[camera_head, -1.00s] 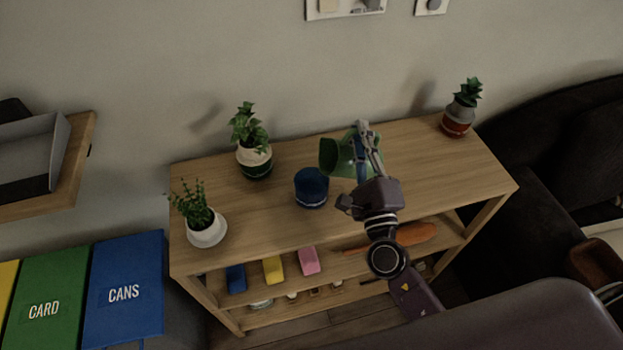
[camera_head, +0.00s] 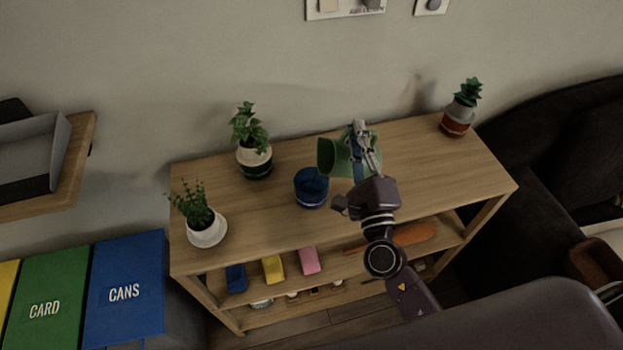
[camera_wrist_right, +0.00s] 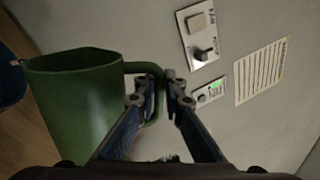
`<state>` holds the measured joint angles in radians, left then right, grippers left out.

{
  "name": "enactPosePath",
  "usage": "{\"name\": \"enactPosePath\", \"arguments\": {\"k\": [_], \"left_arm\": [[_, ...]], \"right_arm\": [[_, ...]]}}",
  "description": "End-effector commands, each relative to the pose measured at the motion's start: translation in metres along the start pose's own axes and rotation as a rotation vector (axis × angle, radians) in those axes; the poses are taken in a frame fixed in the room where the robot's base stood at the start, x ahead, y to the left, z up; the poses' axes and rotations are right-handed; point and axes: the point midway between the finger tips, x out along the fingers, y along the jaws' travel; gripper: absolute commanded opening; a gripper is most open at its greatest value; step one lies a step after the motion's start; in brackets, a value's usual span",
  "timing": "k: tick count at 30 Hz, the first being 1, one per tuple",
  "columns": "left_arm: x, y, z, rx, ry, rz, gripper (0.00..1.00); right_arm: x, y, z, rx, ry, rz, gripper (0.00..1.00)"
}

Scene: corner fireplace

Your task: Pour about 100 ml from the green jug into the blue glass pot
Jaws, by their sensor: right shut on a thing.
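The green jug (camera_head: 336,157) is held tilted above the shelf top, its open mouth facing left toward the blue glass pot (camera_head: 311,188). My right gripper (camera_head: 359,130) is shut on the jug's handle. The right wrist view shows the jug (camera_wrist_right: 75,105) at the left, with my right gripper's fingertips (camera_wrist_right: 161,101) around its handle. The blue pot stands upright on the shelf top, just left of and below the jug. A sliver of dark blue shows at the left edge of the right wrist view. I cannot make out any liquid. My left gripper is out of view.
Potted plants stand on the wooden shelf (camera_head: 430,165): a white pot (camera_head: 207,232), a white and green pot (camera_head: 255,162) and a grey and red pot (camera_head: 457,121). Blue, yellow and pink items lie on the lower shelf. A dark sofa (camera_head: 560,150) is at the right.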

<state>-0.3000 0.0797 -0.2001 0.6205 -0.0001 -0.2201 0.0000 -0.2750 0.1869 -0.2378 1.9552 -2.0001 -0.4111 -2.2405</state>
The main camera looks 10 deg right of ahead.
Motion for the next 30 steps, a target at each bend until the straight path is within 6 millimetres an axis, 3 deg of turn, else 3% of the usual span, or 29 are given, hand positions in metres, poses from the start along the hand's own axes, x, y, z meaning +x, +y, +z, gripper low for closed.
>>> {"name": "enactPosePath", "arguments": {"k": [30], "left_arm": [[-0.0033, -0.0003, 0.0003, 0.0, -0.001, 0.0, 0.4]], "right_arm": [[0.0014, -0.0032, 0.0074, -0.054, -0.017, -0.002, 0.0]]}}
